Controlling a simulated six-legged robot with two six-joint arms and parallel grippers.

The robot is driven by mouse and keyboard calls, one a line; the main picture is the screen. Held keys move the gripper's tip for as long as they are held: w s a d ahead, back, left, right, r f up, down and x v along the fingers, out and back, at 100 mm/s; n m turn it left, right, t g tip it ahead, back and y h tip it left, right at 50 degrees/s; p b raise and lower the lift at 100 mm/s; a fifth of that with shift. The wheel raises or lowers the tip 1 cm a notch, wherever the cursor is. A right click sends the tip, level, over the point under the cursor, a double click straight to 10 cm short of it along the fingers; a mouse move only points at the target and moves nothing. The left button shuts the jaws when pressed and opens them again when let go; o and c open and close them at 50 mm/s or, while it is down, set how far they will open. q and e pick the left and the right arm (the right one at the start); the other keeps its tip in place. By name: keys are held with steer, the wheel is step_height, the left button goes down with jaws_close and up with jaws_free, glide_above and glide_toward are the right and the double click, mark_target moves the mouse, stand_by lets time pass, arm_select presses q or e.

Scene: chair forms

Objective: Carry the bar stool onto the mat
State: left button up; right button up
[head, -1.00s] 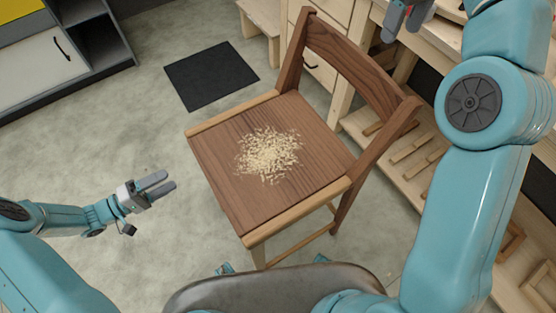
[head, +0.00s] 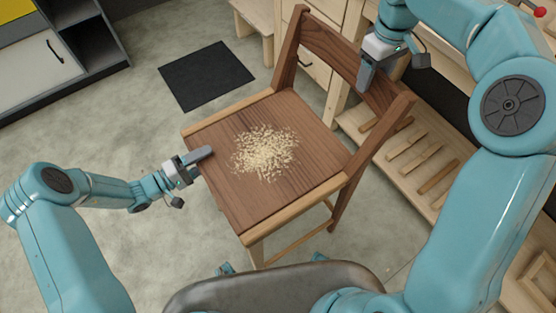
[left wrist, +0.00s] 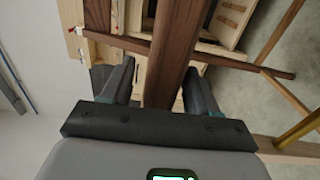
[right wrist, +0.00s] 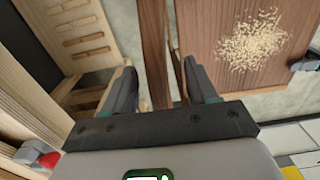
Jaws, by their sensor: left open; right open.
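The bar stool (head: 235,195) is a brown wooden seat with a slatted backrest and paler edge strips, standing upright on the floor. Pale shavings (head: 265,152) lie on its seat. The black mat (head: 206,75) lies flat on the floor beyond it, apart from the stool. My left gripper (head: 200,157) is open at the seat's left edge; in the left wrist view its fingers stand either side of the brown wood (left wrist: 172,50). My right gripper (head: 365,75) is open at the backrest's top rail, its fingers either side of the rail (right wrist: 155,45) in the right wrist view.
A pale workbench with shelves (head: 425,165) holding wood pieces stands close on the right, behind the backrest. A small pale bench (head: 252,22) stands at the back. A grey cabinet (head: 55,60) is at top left. The floor between stool, mat and cabinet is clear.

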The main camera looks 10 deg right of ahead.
arm_select(q)
steer(key=shift+x, duration=1.3)
arm_select(e)
steer(key=shift+f, duration=1.25)
arm_select(q)
steer(key=shift+c, duration=0.3)
arm_select(e)
steer(key=shift+c, duration=0.3)
arm_select(q)
steer(key=c, duration=1)
arm_select(e)
jaws_close()
arm_select(q)
jaws_close()
steer(key=shift+a, duration=0.1)
arm_select(e)
steer(key=shift+d, duration=0.1)
arm_select(q)
steer(key=shift+w+r, duration=0.1)
steer(key=shift+r, duration=0.15)
arm_select(e)
steer(key=shift+w+r, duration=0.2)
steer(key=shift+r, duration=0.1)
